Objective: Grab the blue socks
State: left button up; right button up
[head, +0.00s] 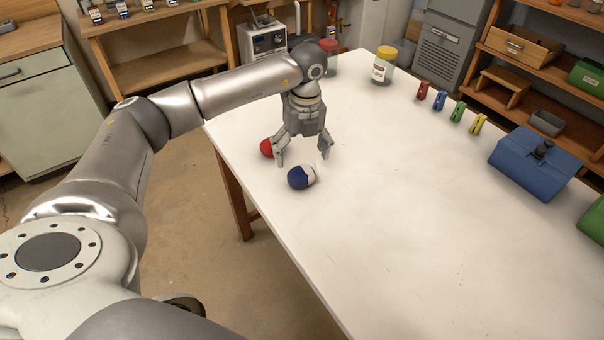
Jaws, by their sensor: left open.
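The blue socks (297,178) are a rolled ball, dark blue with a white patch, on the white table (400,200) near its left edge. A red ball (266,148), perhaps another rolled pair of socks, lies just behind and to the left, partly behind a finger of my left gripper. My left gripper (303,154) points down with its fingers spread and nothing between them. It is just behind the blue socks in the picture; I cannot tell its exact height above the table. My right gripper is not in view.
A jar with a yellow lid (383,65) and a red-lidded jar (329,58) stand at the table's far end. Several coloured clips (440,101) stand in a row along the right side, near a blue toolbox (537,163). The table's middle and front are clear.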

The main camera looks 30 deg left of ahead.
aim_at(301, 168)
pick_arm(q)
jog(key=shift+f, duration=0.9)
jog(key=f, duration=0.1)
jog(key=f+p, duration=0.2)
jog(key=f, duration=0.1)
jog(key=shift+s+d+f, duration=0.1)
jog(key=shift+s, duration=0.15)
jog(key=shift+f, duration=0.6)
jog(key=c, duration=1.1)
